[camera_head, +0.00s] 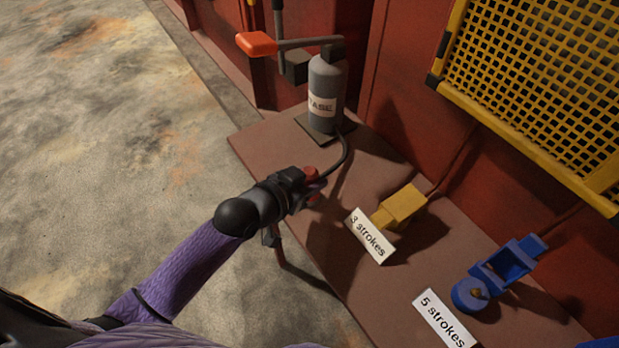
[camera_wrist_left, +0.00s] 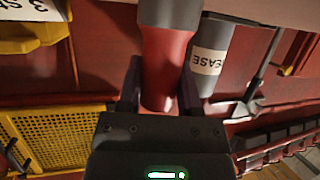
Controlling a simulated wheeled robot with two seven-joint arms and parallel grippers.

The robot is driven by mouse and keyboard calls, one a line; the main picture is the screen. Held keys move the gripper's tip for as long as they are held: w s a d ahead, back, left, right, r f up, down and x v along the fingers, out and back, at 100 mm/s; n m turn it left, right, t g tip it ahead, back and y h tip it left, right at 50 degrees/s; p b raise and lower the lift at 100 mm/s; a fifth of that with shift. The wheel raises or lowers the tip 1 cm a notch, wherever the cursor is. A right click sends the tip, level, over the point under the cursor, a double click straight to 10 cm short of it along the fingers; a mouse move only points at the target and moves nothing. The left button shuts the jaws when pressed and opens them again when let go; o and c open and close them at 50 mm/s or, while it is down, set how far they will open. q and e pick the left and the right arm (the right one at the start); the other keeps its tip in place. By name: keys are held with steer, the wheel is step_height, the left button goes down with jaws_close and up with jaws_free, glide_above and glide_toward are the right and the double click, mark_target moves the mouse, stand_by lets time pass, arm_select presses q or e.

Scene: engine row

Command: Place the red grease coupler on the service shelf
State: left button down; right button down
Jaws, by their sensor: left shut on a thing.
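The red grease coupler (camera_head: 312,173) is between the fingers of my left gripper (camera_head: 308,186), with a black hose running from it to the grey grease pump. In the left wrist view the coupler (camera_wrist_left: 165,65) is a red cylinder with a grey upper part, and the gripper (camera_wrist_left: 160,90) is shut around it. The brown service shelf (camera_head: 265,150) lies beneath the gripper along the red machine wall. I cannot tell whether the coupler touches the shelf. My right gripper is in neither view.
The grease pump (camera_head: 324,92) stands at the shelf's back with an orange-tipped lever (camera_head: 257,43). A yellow fitting (camera_head: 402,205) with a "3 strokes" card (camera_head: 369,236) and a blue fitting (camera_head: 498,272) with a "5 strokes" card (camera_head: 443,319) occupy the right. A yellow mesh guard (camera_head: 545,85) hangs above.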

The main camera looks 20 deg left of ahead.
arm_select(q)
steer(key=c, duration=0.7)
jaws_free()
steer(key=shift+f, duration=0.1)
steer(key=o, duration=0.4)
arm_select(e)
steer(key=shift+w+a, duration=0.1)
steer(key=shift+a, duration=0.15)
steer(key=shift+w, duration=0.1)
